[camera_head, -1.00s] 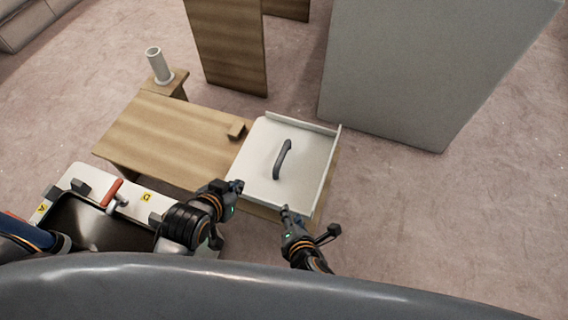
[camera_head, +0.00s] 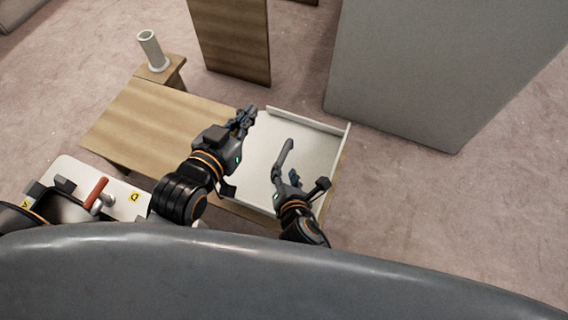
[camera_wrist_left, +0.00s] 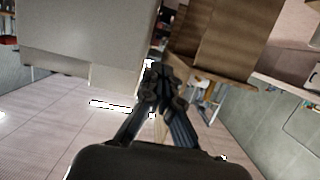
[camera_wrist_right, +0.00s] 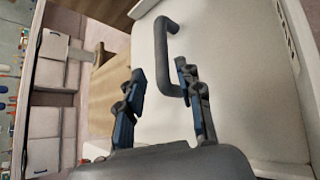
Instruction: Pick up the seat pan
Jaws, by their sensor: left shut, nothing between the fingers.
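The seat pan (camera_head: 308,137) is a pale, shallow tray with raised edges and a dark bar handle (camera_head: 288,147). It lies flat at the right end of the wooden bench. My right gripper (camera_head: 283,178) is over the pan at the handle's near end. In the right wrist view its fingers (camera_wrist_right: 161,75) are spread, with the handle (camera_wrist_right: 162,58) ahead and partly between them; contact cannot be told. My left gripper (camera_head: 246,113) is shut and empty, above the pan's left side, hiding part of it. Its closed fingers show in the left wrist view (camera_wrist_left: 158,75).
The wooden bench (camera_head: 150,120) extends left, with a pale cylinder (camera_head: 150,48) on a small stand behind it. A tall grey block (camera_head: 430,75) and a wooden panel (camera_head: 230,40) stand behind. A white case with a red handle (camera_head: 95,192) is at lower left. Floor right of the pan is clear.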

